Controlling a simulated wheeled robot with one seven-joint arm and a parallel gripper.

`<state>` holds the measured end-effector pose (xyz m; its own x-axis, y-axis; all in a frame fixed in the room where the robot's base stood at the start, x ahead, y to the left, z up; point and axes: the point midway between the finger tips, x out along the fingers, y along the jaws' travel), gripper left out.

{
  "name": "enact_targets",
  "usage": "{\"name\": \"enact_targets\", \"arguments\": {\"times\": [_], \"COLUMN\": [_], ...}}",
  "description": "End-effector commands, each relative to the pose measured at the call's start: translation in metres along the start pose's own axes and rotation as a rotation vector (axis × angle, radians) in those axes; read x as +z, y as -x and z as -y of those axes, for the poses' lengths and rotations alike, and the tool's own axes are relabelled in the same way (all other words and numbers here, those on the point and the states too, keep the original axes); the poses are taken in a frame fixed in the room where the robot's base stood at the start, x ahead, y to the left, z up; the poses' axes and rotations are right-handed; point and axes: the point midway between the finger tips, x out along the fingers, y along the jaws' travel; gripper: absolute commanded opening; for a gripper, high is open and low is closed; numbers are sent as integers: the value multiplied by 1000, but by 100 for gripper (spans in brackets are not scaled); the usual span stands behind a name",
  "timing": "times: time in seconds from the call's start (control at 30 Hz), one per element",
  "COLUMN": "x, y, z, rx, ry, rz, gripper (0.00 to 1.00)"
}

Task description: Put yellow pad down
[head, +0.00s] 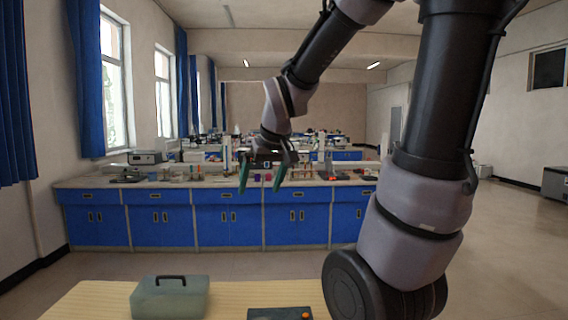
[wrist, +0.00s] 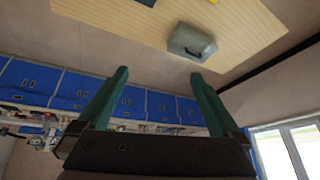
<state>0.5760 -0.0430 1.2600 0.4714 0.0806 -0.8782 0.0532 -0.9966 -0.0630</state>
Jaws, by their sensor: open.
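My gripper (head: 261,186) is raised in the air in the head view, with its two green fingers pointing down and spread apart. In the wrist view my gripper (wrist: 160,74) is open with nothing between its fingers. A small yellow thing (wrist: 213,1) is cut off by the top edge of the wrist view, at the wooden table. I cannot tell whether it is the yellow pad. No yellow pad is clearly seen in the head view.
A grey-green toolbox (head: 170,297) with a black handle stands on the light wooden table (head: 92,303). A dark device (head: 272,314) with an orange knob sits to its right. A long blue-fronted lab bench (head: 160,225) with many small items stands beyond open floor.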

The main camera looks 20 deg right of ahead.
Motion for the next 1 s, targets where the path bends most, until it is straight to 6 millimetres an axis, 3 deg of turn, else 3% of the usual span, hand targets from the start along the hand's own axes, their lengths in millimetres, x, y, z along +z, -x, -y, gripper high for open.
{"name": "enact_targets", "arguments": {"times": [0.03, 0.1, 0.3, 0.47, 1.0], "x": [7, 20, 51, 63, 63], "y": [24, 50, 98, 110, 111], "z": [-3, -5, -6, -5, -5], "rx": [-8, -26, -86, -110, -112], "ry": [-68, -162, -355, -412, -414], "rz": [-31, -54, -98, -106, -106], "gripper": [100, 100, 100, 100, 100]}}
